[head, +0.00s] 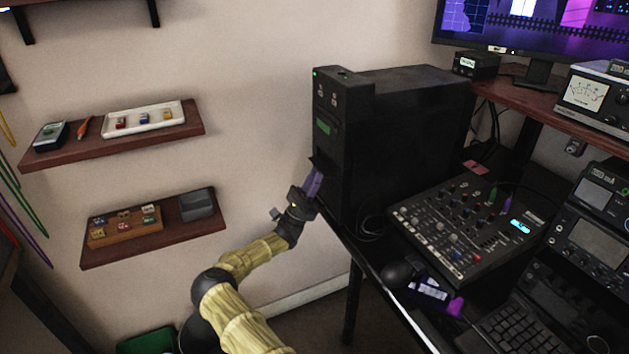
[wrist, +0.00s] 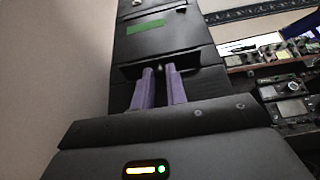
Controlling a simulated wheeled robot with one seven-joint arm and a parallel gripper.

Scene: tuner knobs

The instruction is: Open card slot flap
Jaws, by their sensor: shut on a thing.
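The black computer tower (head: 345,145) stands at the desk's left end, with a green label on its front. The card slot flap (head: 319,161) is a dark panel below that label, and its edge seems to stand out a little from the front. In the wrist view, the flap (wrist: 203,74) shows as a dark lipped panel around my fingers. My gripper (head: 315,180) is at the tower's front with its purple fingers close together; in the wrist view the fingertips (wrist: 159,70) close on a small part at the flap. The exact contact is too dark to see fully.
A mixer (head: 465,225) and a mouse (head: 398,273) lie on the desk right of the tower. Two wall shelves (head: 190,127) (head: 180,230) with small items are to the left. The space before the tower's front, between shelves and desk, is free apart from my arm.

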